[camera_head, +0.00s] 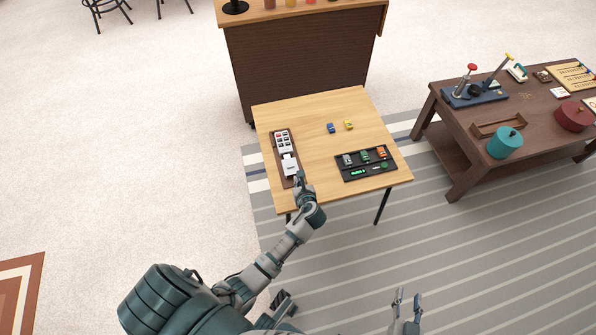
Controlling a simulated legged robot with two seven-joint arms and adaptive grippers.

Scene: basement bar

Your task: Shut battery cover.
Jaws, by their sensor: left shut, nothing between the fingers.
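A white device (282,139) with dark and red marks on its face lies in a long brown tray (274,151) at the left of the small wooden table. A plain white piece (290,167), which looks like the battery cover, is at the near end of the device. It is too small to tell whether it is raised or flat. My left gripper (298,176) is shut and empty, just to the near right of the white piece. I cannot tell whether they touch. My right gripper (407,298) is open and empty, low in the view and away from the table.
A black tray (344,175) with small toy cars stands at the right of the wooden table (308,112). The table's middle is clear. A darker table (455,142) stands to the right, and a counter (300,65) behind.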

